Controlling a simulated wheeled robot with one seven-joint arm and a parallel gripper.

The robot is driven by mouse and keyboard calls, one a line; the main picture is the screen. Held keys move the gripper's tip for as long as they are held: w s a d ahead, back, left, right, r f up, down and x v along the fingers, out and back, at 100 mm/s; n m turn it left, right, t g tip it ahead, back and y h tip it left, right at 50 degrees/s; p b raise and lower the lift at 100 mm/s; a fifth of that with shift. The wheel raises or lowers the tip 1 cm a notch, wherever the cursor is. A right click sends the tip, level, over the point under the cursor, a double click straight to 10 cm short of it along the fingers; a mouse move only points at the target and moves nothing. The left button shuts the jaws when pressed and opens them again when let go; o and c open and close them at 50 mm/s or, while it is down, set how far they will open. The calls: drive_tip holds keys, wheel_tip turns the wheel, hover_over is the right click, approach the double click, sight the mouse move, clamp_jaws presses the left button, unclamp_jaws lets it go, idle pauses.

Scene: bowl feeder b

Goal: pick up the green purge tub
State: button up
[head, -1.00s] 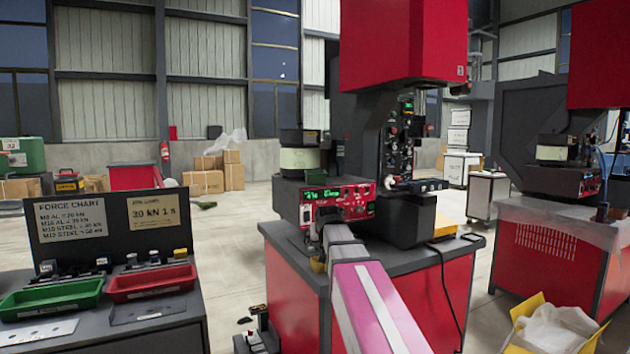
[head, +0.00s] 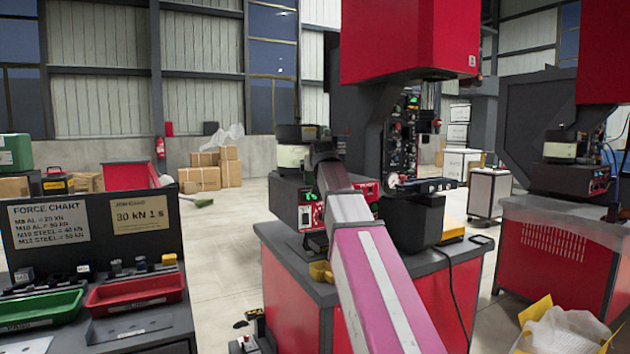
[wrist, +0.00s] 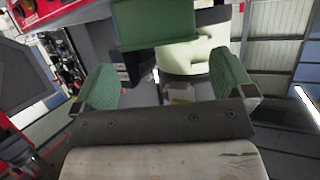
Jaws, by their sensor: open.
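A green tub (wrist: 155,25) shows at the top of the wrist view, cut off by the frame edge. It appears upside down there, like the rest of that view. My gripper (wrist: 164,72) is open, with a green-padded finger on each side and nothing held between them. The tub lies beyond the fingertips, roughly in line with the gap; I cannot tell its exact distance. In the head view my arm reaches to the bowl feeder and hides the gripper, and I cannot make out the tub.
The pale feeder bowl (wrist: 200,55) is close behind the tub; it also shows in the head view (head: 291,156). A yellow cup (head: 320,271) stands on the red bench (head: 290,300). A green tray (head: 40,310) and a red tray (head: 135,292) are at the left.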

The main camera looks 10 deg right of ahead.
drive_tip(key=x, duration=0.8)
drive_tip(key=shift+d+f, duration=0.1)
drive_tip(key=shift+f, duration=0.1)
drive_tip(key=shift+s, duration=0.1)
drive_tip(key=c, duration=0.8)
drive_tip(key=shift+r, duration=0.1)
